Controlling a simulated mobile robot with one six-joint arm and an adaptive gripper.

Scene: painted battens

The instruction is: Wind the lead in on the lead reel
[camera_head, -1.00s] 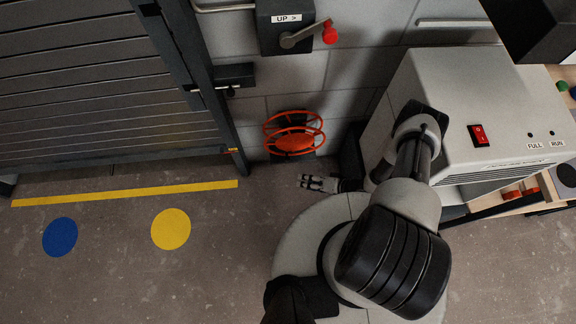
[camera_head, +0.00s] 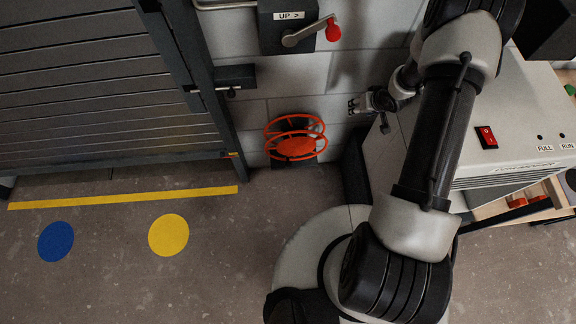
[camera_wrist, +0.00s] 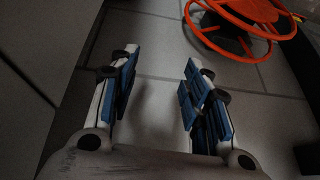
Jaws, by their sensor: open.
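The lead reel (camera_head: 295,147) is an orange drum with open rims, mounted low on the grey block wall in the head view. It also shows at the upper right of the wrist view (camera_wrist: 240,22). I cannot make out its crank or the lead. My gripper (camera_head: 354,105) is to the right of the reel and a little higher, apart from it. In the wrist view my gripper (camera_wrist: 157,85) has its two blue-padded fingers wide apart, with only wall between them.
A grey machine (camera_head: 520,120) with a red switch (camera_head: 487,137) stands close on the right. A wall box marked UP with a red-knobbed crank (camera_head: 333,30) is above the reel. A slatted shutter (camera_head: 100,90) is on the left. The floor below the reel is clear.

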